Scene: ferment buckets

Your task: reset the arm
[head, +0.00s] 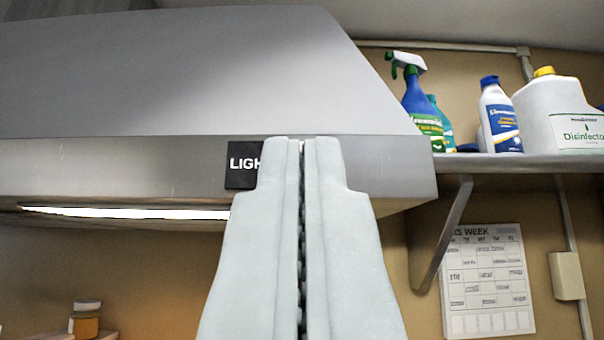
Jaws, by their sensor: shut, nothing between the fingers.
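My gripper (302,150) is in the lower middle of the head view, its two pale grey fingers pointing up and pressed together. Nothing is between the fingers. Behind the fingertips is a large metal hood (190,80), and the fingers partly cover a black sign (241,165) on its front edge that begins "LIGH". I cannot tell how far the fingertips are from the hood.
A wall shelf (520,161) at right holds a spray bottle (417,100), a white-and-blue bottle (498,118) and a white disinfectant jug (560,115). A bracket (441,235) supports it. A calendar (487,280) hangs below. A small jar (85,320) stands at lower left.

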